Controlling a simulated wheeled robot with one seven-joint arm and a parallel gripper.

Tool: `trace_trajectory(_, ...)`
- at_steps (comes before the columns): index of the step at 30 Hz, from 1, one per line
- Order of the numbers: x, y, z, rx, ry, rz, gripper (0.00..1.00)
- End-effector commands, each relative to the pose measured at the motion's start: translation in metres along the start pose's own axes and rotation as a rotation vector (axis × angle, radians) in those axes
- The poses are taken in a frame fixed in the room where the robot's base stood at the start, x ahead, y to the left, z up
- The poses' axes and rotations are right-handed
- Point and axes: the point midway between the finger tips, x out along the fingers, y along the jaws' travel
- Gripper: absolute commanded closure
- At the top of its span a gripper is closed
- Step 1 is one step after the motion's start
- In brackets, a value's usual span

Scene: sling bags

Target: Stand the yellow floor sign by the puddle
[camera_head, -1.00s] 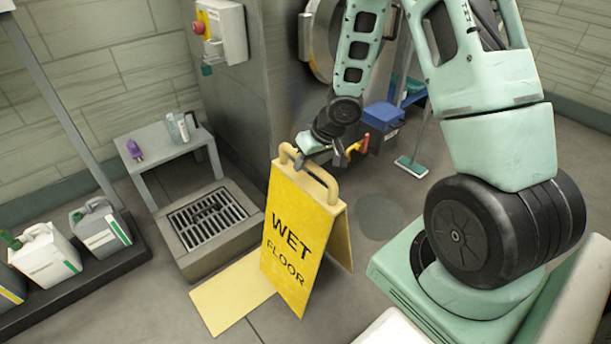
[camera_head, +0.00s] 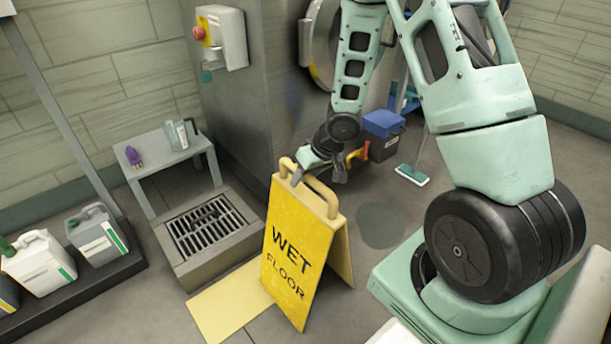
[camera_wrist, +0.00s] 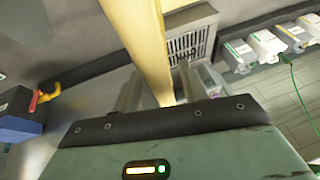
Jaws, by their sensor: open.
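The yellow floor sign (camera_head: 298,238), marked WET FLOOR, stands upright with its two panels spread. The puddle (camera_head: 380,225) is a dark round patch on the floor just right of and behind the sign. My gripper (camera_head: 318,178) is at the handle on top of the sign, with its fingers apart. In the wrist view, a yellow part of the sign (camera_wrist: 140,45) runs between the fingers of my gripper (camera_wrist: 158,92). I cannot tell whether the fingers touch it. The sign's far panel is mostly hidden.
A flat yellow patch (camera_head: 225,305) lies on the floor left of the sign. A drain grate (camera_head: 207,228) and a small table (camera_head: 160,165) stand behind it. White jugs (camera_head: 40,262) line the left. A blue-lidded bin (camera_head: 383,124) stands beyond the puddle.

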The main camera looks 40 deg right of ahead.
Motion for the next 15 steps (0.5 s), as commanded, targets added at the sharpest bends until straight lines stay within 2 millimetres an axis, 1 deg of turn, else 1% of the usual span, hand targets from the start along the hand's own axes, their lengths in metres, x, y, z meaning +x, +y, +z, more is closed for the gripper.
trace_trajectory(2,-0.005,-0.001,-0.002,0.0,0.001,0.001,0.57)
trace_trajectory(5,-0.018,-0.001,-0.003,0.001,0.001,0.001,0.57)
trace_trajectory(12,-0.071,-0.001,-0.004,0.002,0.002,0.001,0.57)
trace_trajectory(15,-0.09,-0.001,-0.003,0.002,0.001,0.001,0.57)
